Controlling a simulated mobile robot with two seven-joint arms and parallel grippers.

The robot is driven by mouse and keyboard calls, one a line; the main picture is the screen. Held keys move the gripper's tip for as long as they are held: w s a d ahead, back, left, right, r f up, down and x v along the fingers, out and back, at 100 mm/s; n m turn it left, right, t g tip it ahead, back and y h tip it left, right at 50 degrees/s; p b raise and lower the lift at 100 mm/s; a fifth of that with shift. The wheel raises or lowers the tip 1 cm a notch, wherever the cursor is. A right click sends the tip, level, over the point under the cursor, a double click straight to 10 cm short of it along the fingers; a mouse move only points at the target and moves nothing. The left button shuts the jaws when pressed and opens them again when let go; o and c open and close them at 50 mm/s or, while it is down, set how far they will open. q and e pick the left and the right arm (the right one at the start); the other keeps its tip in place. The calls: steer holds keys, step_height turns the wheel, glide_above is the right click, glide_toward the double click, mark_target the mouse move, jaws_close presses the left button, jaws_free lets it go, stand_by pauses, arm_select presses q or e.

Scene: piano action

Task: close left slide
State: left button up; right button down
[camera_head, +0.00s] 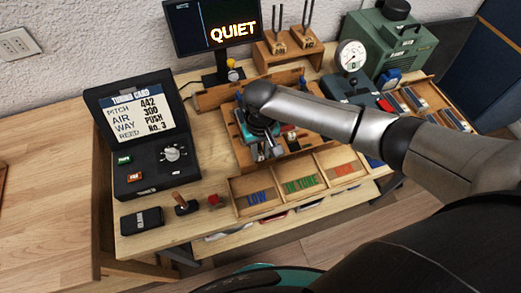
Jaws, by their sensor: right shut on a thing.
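A wooden fixture (305,160) with upright walls stands in the middle of the bench, with blue parts at its top left (239,99) and top right (302,80). My right gripper (264,150) points down inside the left part of this fixture. It is shut on a small part that its own fingers and wrist mostly hide. I cannot tell the left slide apart from the parts around the fingers, nor how far it is open. My left gripper is out of view.
A tray of LOW and IN TUNE bins (233,193) lies in front. A tuning card case (108,112) stands left, a QUIET screen (183,48) and tuning fork stand (270,62) behind. A dial gauge (351,55) and green machine (408,45) stand right. Bare wood (45,130) lies far left.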

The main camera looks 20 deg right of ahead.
steer(key=shift+w, duration=0.1)
steer(key=w+b, duration=0.1)
steer(key=w, duration=0.2)
steer(key=shift+w, duration=0.2)
steer(key=shift+w+r, duration=0.1)
steer(key=shift+w, duration=0.05)
steer(key=c, duration=0.7)
jaws_free()
step_height(320, 180, up, 15)
steer(key=shift+r+p, duration=0.1)
steer(key=shift+p, duration=0.95)
steer(key=shift+a, duration=0.1)
